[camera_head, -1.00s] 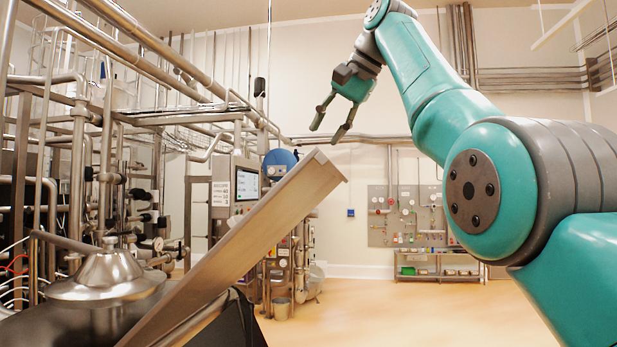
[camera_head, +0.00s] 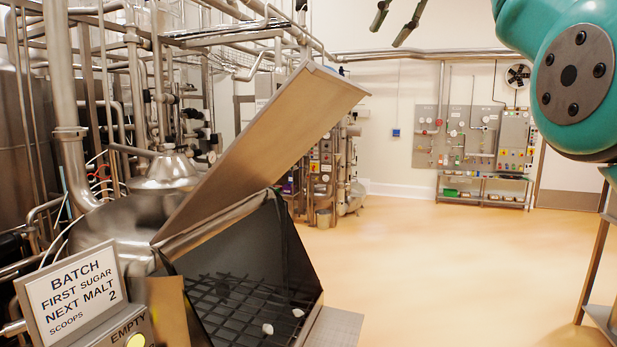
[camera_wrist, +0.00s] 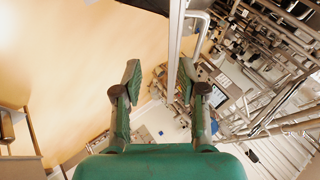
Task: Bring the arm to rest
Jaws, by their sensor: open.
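My gripper (camera_head: 396,22) shows at the top edge of the head view, with only its two fingertips in the picture. They are spread apart with nothing between them. In the wrist view my gripper (camera_wrist: 158,82) is open and empty, with the floor and pipework behind it. Part of my teal arm (camera_head: 540,60) shows at the upper right of the head view. The gripper is up in the air, apart from the hopper.
The hopper's lid (camera_head: 262,140) stands tilted open. Inside are a dark grid (camera_head: 235,305) and two small white lumps (camera_head: 268,329). A batch sign (camera_head: 75,298) stands at the front left. Pipework fills the left; the floor (camera_head: 430,260) is clear.

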